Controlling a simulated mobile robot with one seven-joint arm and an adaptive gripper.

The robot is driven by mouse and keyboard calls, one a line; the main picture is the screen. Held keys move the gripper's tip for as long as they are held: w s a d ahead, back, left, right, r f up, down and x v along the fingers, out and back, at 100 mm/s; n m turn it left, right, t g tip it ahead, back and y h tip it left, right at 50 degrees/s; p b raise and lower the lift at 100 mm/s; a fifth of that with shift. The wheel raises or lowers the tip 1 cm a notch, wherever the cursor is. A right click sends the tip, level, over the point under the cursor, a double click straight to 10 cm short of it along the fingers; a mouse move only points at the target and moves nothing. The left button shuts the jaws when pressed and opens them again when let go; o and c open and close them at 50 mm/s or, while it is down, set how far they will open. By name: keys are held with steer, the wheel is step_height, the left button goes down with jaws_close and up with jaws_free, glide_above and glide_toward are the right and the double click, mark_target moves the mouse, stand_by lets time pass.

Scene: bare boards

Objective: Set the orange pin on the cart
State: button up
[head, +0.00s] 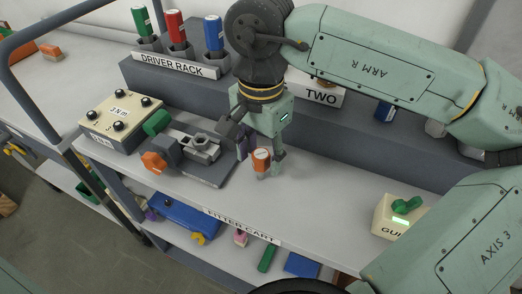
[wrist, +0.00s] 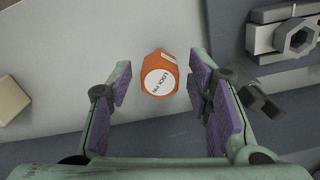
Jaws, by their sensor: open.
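The orange pin (head: 262,161) stands upright on the grey top of the cart (head: 325,205), above the FITTER CART label. In the wrist view the orange pin (wrist: 160,74) shows its white top, marked LOCK PIN. My gripper (head: 261,156) points down over the cart with one finger on each side of the pin. In the wrist view my gripper (wrist: 161,84) has its purple pads wide apart, with a gap to the pin on both sides. The pin's foot is hard to see.
A vise (head: 195,152) on a dark plate is close to the left of my gripper. A control box (head: 120,118) stands farther left. The driver rack (head: 178,64) and a raised grey shelf are behind. A cream box with a green knob (head: 397,215) is at right. The cart top between is clear.

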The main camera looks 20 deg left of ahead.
mark_target(260, 154)
steer(key=shift+r, duration=0.1)
steer(key=shift+r+p, duration=0.2)
steer(key=shift+p, duration=0.1)
step_height(260, 154, up, 12)
steer(key=b, duration=0.1)
steer(key=shift+b, duration=0.35)
steer(key=shift+f, duration=0.1)
